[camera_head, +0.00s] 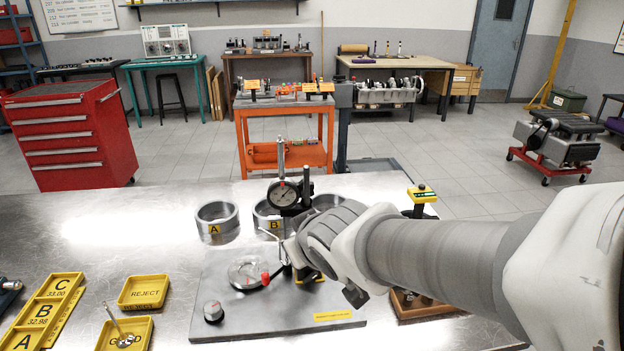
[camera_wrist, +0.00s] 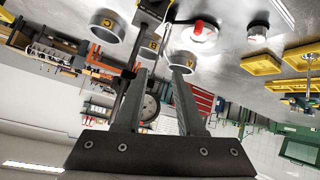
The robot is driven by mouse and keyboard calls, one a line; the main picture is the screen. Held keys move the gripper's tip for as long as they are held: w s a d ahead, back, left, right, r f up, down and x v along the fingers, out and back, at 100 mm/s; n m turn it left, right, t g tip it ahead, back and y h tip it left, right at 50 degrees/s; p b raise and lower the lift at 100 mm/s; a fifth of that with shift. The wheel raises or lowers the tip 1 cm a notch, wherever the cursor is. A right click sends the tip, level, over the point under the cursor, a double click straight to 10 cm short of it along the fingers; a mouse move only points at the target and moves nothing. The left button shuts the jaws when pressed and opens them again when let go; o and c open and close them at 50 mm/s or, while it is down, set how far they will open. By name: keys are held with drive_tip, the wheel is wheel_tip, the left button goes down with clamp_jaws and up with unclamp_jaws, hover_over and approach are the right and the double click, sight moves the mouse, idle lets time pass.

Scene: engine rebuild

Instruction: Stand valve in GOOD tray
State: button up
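The yellow GOOD tray (camera_head: 101,343) is at the lower left of the head view. A metal valve (camera_head: 116,325) is in it, head down and stem up; the stem slants left in the picture, and I cannot tell whether it is exactly upright. The tray also shows at the right of the wrist view (camera_wrist: 291,57). My gripper (camera_wrist: 161,75) has its fingers apart, with nothing visibly held between them. It is well to the right of the tray, by the dial gauge stand. In the head view my wrist hides the fingers.
The yellow REJECT tray (camera_head: 144,292) is behind the GOOD tray. The A-B-C rack (camera_head: 42,311) is left of it. A dial gauge (camera_head: 283,193) stands on a grey plate (camera_head: 235,318) by my gripper. Ring A (camera_head: 217,218) and ring B (camera_head: 267,213) are behind.

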drive_tip(key=s+d+r+m+g+h, duration=0.1)
drive_tip(key=s+d+m+g, duration=0.3)
drive_tip(key=s+d, duration=0.8)
drive_tip(key=s+m+h, duration=0.1)
drive_tip(key=s+m, duration=0.1)
drive_tip(key=s, duration=0.1)
drive_tip(key=shift+s+d+r, duration=0.15)
drive_tip(key=shift+d, duration=0.15)
wheel_tip(320, 180, up, 6)
drive_tip(key=p, duration=0.5)
drive_tip(key=shift+p, duration=0.35)
drive_tip(key=shift+a, duration=0.15)
